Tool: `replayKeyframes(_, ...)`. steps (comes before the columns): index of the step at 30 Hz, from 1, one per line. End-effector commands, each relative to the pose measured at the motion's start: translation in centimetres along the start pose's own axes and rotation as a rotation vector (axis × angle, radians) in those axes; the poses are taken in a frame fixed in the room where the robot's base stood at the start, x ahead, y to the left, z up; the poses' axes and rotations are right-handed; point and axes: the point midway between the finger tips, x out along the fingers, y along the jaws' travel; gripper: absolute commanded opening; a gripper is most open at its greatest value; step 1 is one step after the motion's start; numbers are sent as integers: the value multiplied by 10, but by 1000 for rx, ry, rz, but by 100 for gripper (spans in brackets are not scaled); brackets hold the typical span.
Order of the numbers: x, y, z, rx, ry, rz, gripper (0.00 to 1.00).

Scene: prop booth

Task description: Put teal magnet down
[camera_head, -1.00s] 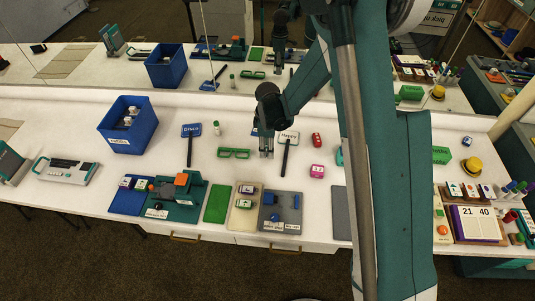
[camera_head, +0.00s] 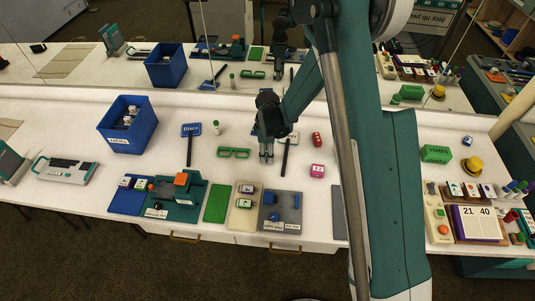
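My gripper (camera_head: 266,157) points down over the white table, just left of a sign with a black handle (camera_head: 285,153). Its fingertips are small and dark here, and I cannot tell whether they are apart or hold anything. I cannot make out a teal magnet at the fingertips or clearly elsewhere. My arm covers a strip of the table to the right of the pink block. A grey board with blue pieces (camera_head: 270,223) lies below my gripper, near the front edge.
Green glasses (camera_head: 234,153) lie left of my gripper. A red block (camera_head: 317,139) and a pink block (camera_head: 317,171) lie to its right. A blue bin (camera_head: 145,124) stands at the left. A mirror behind repeats the table. Bare table lies between the gripper and the boards.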

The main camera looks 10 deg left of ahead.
Motion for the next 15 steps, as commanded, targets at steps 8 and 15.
replayKeyframes(8,0,0,0,0,0,0,45)
replayKeyframes(15,-1,0,0,0,0,0,45)
